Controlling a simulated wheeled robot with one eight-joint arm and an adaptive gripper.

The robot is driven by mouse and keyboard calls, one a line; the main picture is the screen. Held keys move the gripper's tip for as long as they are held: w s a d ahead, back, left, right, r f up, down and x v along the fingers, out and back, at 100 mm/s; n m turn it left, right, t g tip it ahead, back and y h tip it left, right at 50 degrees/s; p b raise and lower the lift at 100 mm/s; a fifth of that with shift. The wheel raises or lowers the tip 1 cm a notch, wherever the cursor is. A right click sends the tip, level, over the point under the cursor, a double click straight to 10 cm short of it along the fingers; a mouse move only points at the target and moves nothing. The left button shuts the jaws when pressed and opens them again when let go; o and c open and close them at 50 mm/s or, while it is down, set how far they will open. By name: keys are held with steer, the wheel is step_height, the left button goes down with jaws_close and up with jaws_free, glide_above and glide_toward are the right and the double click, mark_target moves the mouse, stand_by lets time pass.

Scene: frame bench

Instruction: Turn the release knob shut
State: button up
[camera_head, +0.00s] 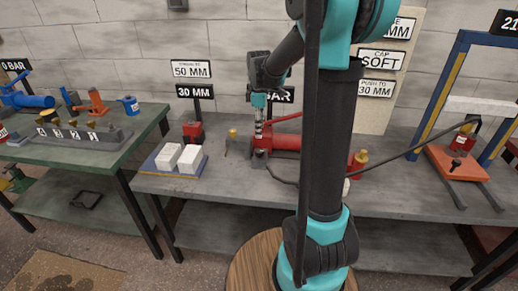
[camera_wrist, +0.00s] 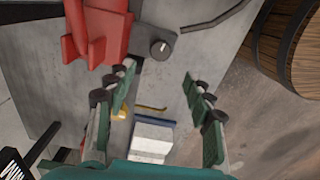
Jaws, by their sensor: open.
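A round dark release knob with a pale index line (camera_wrist: 160,48) sits on a grey block at the end of the red hand pump (camera_wrist: 98,38) in the wrist view. In the head view the red pump (camera_head: 286,142) lies on the grey bench (camera_head: 230,192), and its knob end is partly hidden by my gripper (camera_head: 260,132). In the wrist view my gripper (camera_wrist: 158,80) is open and empty. Its two green-padded fingers are apart, with the knob beyond the gap between them. I see no contact with the knob.
A black hose (camera_wrist: 212,20) runs from the pump block. White blocks (camera_head: 180,158) on a blue-edged plate stand left of the pump. A small red jack (camera_head: 193,132) is behind them. A blue press frame (camera_head: 440,90) stands at right. The bench front is clear.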

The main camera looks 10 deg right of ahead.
mark_target(260, 151)
step_height(260, 151, down, 10)
steer(key=shift+f, duration=0.25)
steer(key=shift+c, duration=0.2)
steer(key=c, duration=1.1)
